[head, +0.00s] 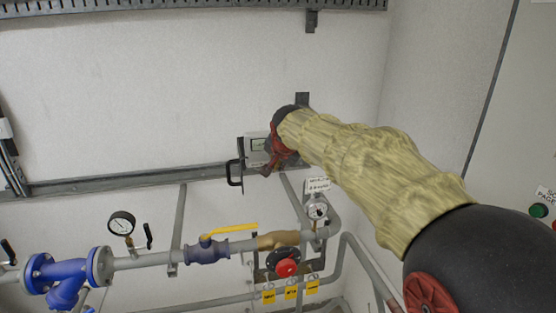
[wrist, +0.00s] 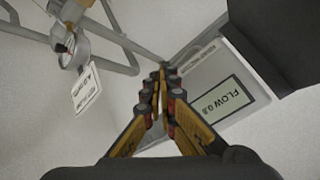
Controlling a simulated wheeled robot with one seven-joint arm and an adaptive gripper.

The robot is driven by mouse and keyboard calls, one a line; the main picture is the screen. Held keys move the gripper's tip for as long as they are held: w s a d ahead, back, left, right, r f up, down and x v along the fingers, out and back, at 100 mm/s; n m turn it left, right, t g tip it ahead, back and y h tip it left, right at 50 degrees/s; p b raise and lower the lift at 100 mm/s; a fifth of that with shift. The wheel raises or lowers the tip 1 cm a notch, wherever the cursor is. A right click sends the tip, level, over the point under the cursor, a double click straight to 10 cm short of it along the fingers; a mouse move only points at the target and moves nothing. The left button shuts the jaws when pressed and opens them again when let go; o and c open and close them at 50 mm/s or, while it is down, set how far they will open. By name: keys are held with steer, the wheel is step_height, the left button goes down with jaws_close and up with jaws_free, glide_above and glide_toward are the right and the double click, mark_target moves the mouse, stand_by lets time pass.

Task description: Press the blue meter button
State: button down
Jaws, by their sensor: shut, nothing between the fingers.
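The meter is a light grey box (head: 256,146) on the wall in the head view, partly covered by the end of my arm. In the wrist view its face (wrist: 204,68) fills the right side, with a display (wrist: 228,99) reading "FLOW 0.8". My gripper (wrist: 163,72) is shut and empty, its fingertips together in front of the left part of the meter's face. I cannot tell if the tips touch it. No blue button shows in either view; the fingers may hide it.
A dark handle (head: 235,173) sticks out left of the meter. Below are grey pipes, a yellow lever (head: 230,230), a red knob (head: 286,268), a round gauge (head: 318,209) and a blue valve (head: 62,278). A dark block (wrist: 280,45) stands beside the meter's face.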

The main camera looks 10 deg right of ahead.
steer(key=s+b, duration=0.3)
steer(key=s, duration=0.2)
stand_by(0.4)
